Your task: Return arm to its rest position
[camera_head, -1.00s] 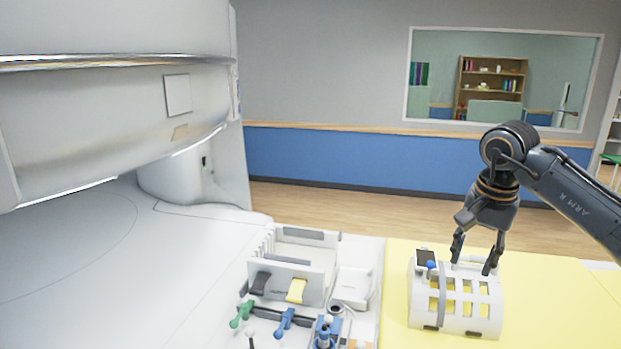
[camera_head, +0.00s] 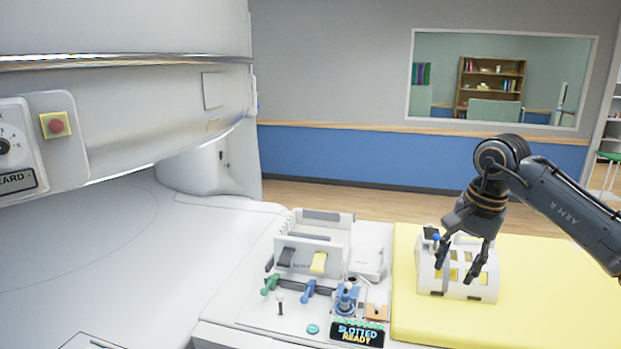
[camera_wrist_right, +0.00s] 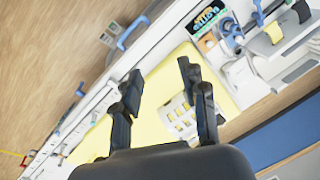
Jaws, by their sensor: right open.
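My right gripper (camera_head: 458,268) is open at the end of the arm that comes in from the right. In the head view its fingers hang in front of a white coil cage (camera_head: 457,290) with window-like openings, which rests on the yellow pad (camera_head: 550,310). I cannot tell whether the fingers touch it. In the right wrist view the two black fingers of the gripper (camera_wrist_right: 157,85) are spread apart, with the white cage (camera_wrist_right: 178,117) and yellow pad (camera_wrist_right: 150,135) beyond. Nothing shows held between them. My left gripper is not in view.
The large white magnet (camera_head: 120,120) fills the left. A white console (camera_head: 240,320) holds a slotted rack (camera_head: 310,250), coloured levers and a display (camera_head: 357,335) reading "SLOTTED READY". The right part of the yellow pad is clear.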

